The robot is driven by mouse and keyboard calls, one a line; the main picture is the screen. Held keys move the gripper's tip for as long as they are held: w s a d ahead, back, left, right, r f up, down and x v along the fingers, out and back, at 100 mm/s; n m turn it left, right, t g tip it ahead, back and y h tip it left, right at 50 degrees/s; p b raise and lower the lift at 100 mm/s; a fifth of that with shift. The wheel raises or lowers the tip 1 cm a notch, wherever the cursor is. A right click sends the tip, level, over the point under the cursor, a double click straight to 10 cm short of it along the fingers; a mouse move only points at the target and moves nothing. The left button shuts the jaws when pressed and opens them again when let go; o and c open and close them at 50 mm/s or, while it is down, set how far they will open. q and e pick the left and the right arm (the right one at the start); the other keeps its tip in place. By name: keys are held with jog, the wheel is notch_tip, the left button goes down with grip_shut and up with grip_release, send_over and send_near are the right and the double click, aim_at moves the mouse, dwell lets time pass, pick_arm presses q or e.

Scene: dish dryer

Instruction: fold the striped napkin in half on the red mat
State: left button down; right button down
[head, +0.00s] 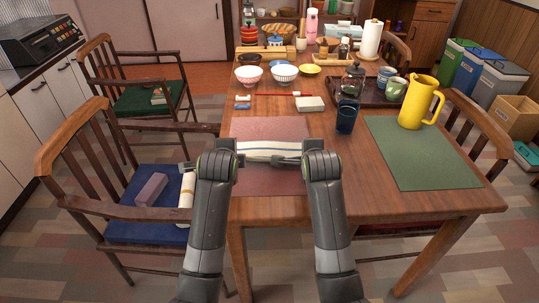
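The striped napkin (268,149), white with dark blue and yellowish stripes, lies as a narrow flat band across the red mat (270,128). Bare mat shows behind it and in front of it. My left gripper (238,158) is at the napkin's left end, and my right gripper (281,160) is at its front right edge. My wrists hide both ends of the napkin. The fingers are small and partly hidden, so I cannot tell whether either is open or has cloth between its fingers.
A dark blue cup (347,116) stands right of the mat. A yellow pitcher (420,102) stands on the green mat (421,158). A red pen-like stick (283,93) and a pale block (310,104) lie behind the red mat. Chairs stand at the table's left.

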pick_arm(q)
jog(key=shift+s+f, duration=0.1)
pick_arm(e)
jog(key=shift+s+f, duration=0.1)
pick_arm(q)
jog(key=c, duration=1.3)
grip_release()
pick_arm(e)
jog(key=c, duration=1.3)
grip_release()
